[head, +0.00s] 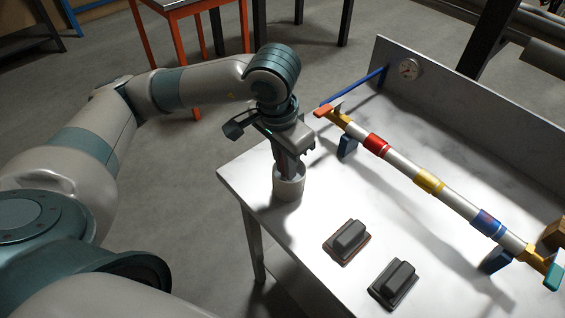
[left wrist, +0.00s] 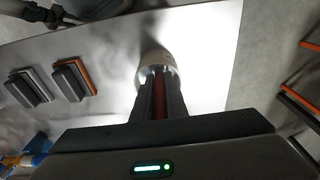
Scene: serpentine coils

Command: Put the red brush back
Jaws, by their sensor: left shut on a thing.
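My left gripper (head: 287,170) points down at the white cup (head: 288,187) near the table's left corner. In the left wrist view its fingers (left wrist: 159,82) are shut on a narrow red thing (left wrist: 160,97), which looks like the red brush's handle. The cup (left wrist: 155,60) is right at the fingertips. The brush's lower end is hidden by the fingers and cup, so I cannot tell how deep it sits.
Two dark blocks stand on the table, one on a brown base (head: 347,241) and one on a dark base (head: 396,284). A white pipe (head: 405,170) with red, yellow and blue bands runs across the right side. A gauge (head: 409,69) is on the back panel.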

